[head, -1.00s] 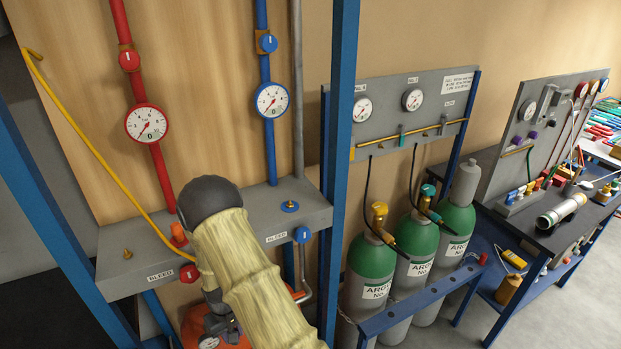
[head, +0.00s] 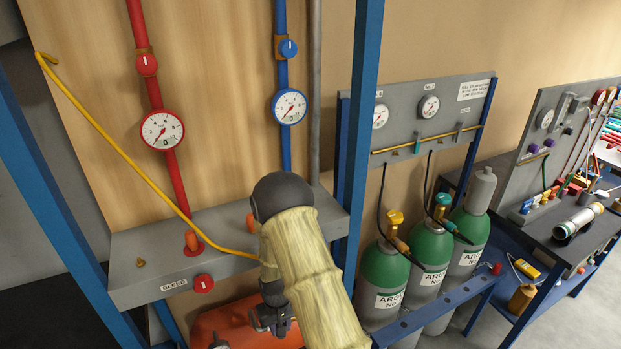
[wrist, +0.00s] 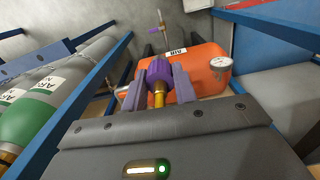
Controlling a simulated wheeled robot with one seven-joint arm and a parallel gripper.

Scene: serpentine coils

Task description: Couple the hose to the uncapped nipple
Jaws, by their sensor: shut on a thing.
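My gripper (wrist: 158,88) is shut on a purple coupling (wrist: 158,71) with a brass-coloured stem (wrist: 159,97) in the wrist view. The yellow hose (head: 120,143) runs down from a bend at the upper left and passes behind my arm in the head view; its end is hidden there. On the grey shelf, a bare brass fitting (head: 140,262) stands at the left. An orange cap (head: 191,240) sits on the red flange, and another orange piece (head: 249,220) shows beside my arm. The shelf area behind my arm is hidden.
The grey shelf (head: 125,287) carries red (head: 204,283) and blue piping with gauges. A blue upright (head: 363,120) stands right of my arm. An orange tank (wrist: 196,60) lies beyond the jaws. Green argon cylinders (head: 384,265) stand at the right.

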